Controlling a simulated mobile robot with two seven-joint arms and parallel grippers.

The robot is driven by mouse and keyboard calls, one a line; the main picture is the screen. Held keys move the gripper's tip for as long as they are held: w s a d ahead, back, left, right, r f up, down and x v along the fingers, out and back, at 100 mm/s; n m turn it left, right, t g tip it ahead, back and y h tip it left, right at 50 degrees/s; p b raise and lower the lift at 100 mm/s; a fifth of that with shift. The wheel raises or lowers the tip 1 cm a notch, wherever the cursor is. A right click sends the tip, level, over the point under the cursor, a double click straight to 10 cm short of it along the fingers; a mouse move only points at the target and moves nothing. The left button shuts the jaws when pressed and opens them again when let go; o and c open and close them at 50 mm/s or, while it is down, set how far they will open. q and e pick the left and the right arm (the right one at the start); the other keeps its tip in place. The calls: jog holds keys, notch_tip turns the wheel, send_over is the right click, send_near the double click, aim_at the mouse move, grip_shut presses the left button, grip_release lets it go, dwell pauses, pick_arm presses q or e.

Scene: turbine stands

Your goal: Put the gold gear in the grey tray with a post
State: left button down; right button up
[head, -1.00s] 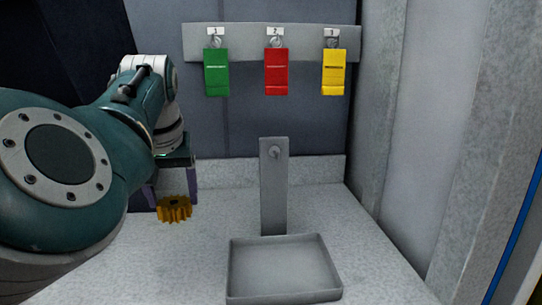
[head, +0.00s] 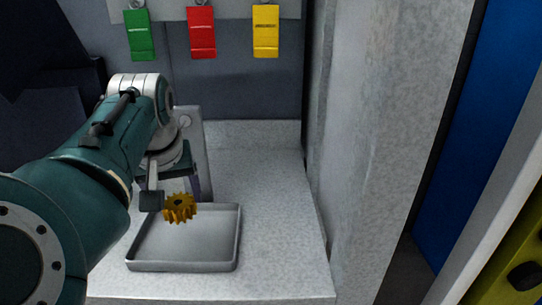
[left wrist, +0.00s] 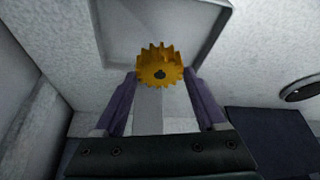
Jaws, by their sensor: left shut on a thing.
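The gold gear (head: 180,209) is held between the fingertips of my left gripper (head: 175,200), which is shut on it. In the head view the gear shows over the back part of the grey tray (head: 190,250); it appears above the floor, not resting on it. The tray is otherwise empty. The grey upright post (head: 192,128) with a small peg stands behind the tray, mostly hidden by my left arm. In the left wrist view the gear (left wrist: 160,67) sits between both fingers, with the tray (left wrist: 205,45) beyond it. My right gripper is not in view.
Green (head: 140,38), red (head: 202,35) and yellow (head: 266,32) tags hang on the back wall. A grey side wall (head: 385,120) rises at the right. The speckled counter (head: 285,230) is clear to the right of the tray.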

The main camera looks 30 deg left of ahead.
aim_at(182, 216)
pick_arm(q)
notch_tip(182, 216, down, 5)
jog(key=b, duration=0.5)
jog(key=shift+f+b, duration=0.45)
jog(key=shift+f, duration=0.5)
jog(key=shift+f, duration=0.35)
jog(key=shift+c, duration=0.7)
grip_release()
jog(key=shift+o, duration=0.7)
jog(key=p+v, duration=0.7)
jog(key=p, duration=0.2)
jog(key=shift+p, duration=0.3)
